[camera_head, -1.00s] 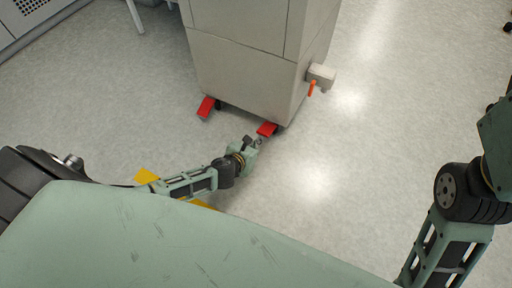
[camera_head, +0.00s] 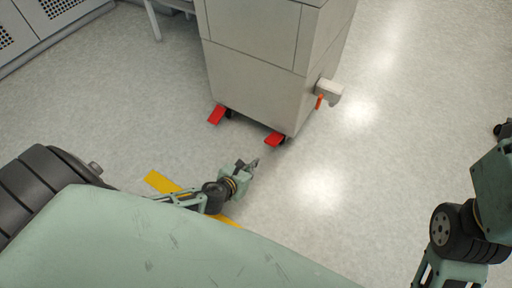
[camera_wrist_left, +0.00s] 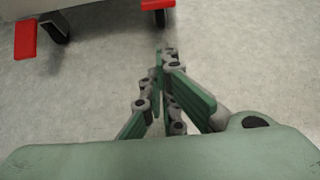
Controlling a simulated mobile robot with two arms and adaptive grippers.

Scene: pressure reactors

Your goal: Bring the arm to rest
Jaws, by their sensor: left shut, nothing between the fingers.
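My left arm reaches out low over the floor in the head view. Its gripper (camera_head: 254,164) is shut and empty, just in front of the cabinet's right red pedal (camera_head: 275,140) and apart from it. In the left wrist view the green and grey fingers (camera_wrist_left: 167,58) are closed together over bare floor. My right arm shows at the right edge of the head view, but its gripper is out of view.
A beige wheeled cabinet (camera_head: 255,80) with red pedals and an orange-tipped side handle (camera_head: 328,93) stands ahead. A yellow floor marking (camera_head: 162,182) lies under my left arm. White perforated cabinets (camera_head: 45,25) stand far left. Floor to the right is clear.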

